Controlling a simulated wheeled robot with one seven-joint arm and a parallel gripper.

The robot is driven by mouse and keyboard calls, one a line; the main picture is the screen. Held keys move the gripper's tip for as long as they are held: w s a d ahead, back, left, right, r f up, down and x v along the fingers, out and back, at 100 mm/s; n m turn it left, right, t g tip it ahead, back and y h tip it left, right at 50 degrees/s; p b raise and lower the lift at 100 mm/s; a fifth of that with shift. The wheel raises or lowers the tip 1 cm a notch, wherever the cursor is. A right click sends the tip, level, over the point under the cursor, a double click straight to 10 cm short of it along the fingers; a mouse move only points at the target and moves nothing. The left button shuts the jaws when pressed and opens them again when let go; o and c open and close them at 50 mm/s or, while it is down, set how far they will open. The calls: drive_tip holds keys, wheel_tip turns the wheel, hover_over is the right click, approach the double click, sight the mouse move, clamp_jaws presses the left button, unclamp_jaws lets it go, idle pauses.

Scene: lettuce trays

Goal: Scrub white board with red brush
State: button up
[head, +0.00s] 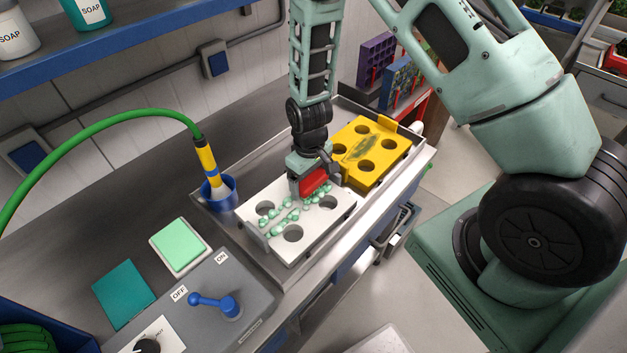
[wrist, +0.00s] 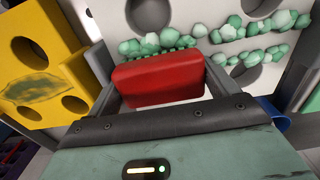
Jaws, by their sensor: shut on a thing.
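The white board (head: 313,233) with round holes lies in the metal sink tray. Pale green foam blobs spread across it in rows, and the board also shows in the wrist view (wrist: 200,14). My gripper (head: 312,177) is over the far part of the board, shut on the red brush (head: 315,181). In the wrist view the red brush (wrist: 158,80) sits between the two fingers, beside a row of foam.
A yellow board (head: 385,137) with holes and a dark green stain lies right behind the white one. A blue cup (head: 219,193) holds a yellow-and-blue nozzle on a green hose (head: 110,122). A lever panel (head: 245,290), light green sponge (head: 178,243) and teal cloth (head: 123,286) are at front left.

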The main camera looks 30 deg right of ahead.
drive_tip(key=shift+s+d+f, duration=0.1)
drive_tip(key=shift+s+d, duration=0.1)
drive_tip(key=shift+s, duration=0.35)
drive_tip(key=shift+s+d+f, duration=0.1)
drive_tip(key=shift+s+d, duration=0.05)
drive_tip(key=shift+s, duration=0.4)
drive_tip(key=shift+w+a+r, duration=0.1)
drive_tip(key=shift+w+a, duration=0.1)
drive_tip(key=shift+w, duration=0.35)
drive_tip(key=shift+w+a+r, duration=0.1)
drive_tip(key=shift+w+a, duration=0.05)
drive_tip(key=shift+w, duration=0.35)
drive_tip(key=shift+s+d+f, duration=0.15)
drive_tip(key=shift+s+f, duration=0.05)
drive_tip(key=shift+s, duration=0.35)
drive_tip(key=shift+r+p, duration=2.75)
drive_tip(key=shift+r, duration=1.3)
